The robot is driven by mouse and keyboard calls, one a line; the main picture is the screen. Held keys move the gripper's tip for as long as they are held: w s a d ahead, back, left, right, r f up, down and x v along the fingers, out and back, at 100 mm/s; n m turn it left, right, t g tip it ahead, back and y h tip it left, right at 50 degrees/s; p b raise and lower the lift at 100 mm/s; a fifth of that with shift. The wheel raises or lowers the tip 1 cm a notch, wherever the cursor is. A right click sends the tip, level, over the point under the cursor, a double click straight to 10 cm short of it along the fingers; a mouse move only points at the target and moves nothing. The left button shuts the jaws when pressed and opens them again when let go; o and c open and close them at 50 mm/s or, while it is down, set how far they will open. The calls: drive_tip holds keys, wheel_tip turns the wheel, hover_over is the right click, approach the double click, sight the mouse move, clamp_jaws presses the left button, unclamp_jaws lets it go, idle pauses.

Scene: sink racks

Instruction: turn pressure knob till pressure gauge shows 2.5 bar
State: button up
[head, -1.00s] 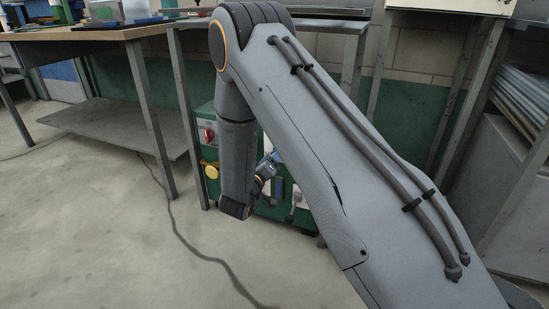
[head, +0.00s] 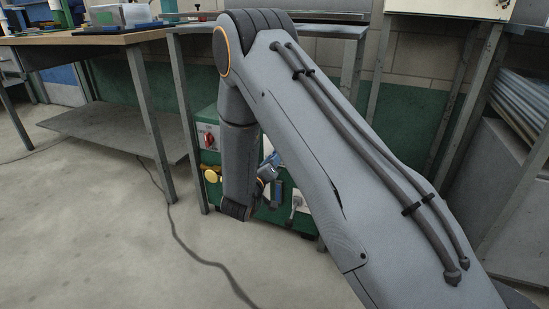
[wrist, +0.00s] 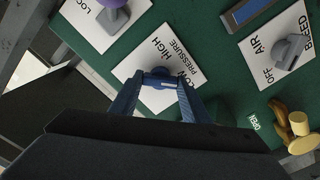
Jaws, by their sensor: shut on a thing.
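The pressure knob (wrist: 160,73) is a small dark blue-grey knob on a white plate (wrist: 131,66) marked HIGH, PRESSURE and a partly covered LOW, in the wrist view. My gripper (wrist: 158,84) has its two blue fingers on either side of the knob and is shut on it. In the head view my gripper (head: 268,167) is at the green panel (head: 211,158) under the bench, partly behind my forearm. The knob is hidden there. I cannot make out a pressure gauge reading in either view.
In the wrist view a grey lever (wrist: 290,50) marked AIR, OFF and BLEED and a brass valve (wrist: 297,124) beside OPEN lie right of the knob.

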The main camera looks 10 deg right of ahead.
drive_tip(key=m+p, duration=0.8)
drive_tip(key=m, duration=0.3)
idle(0.6)
drive_tip(key=o, duration=1)
drive_tip(key=shift+o, duration=0.2)
drive_tip(key=p+v, duration=0.2)
drive_tip(key=v, duration=0.6)
drive_tip(key=shift+w, duration=0.1)
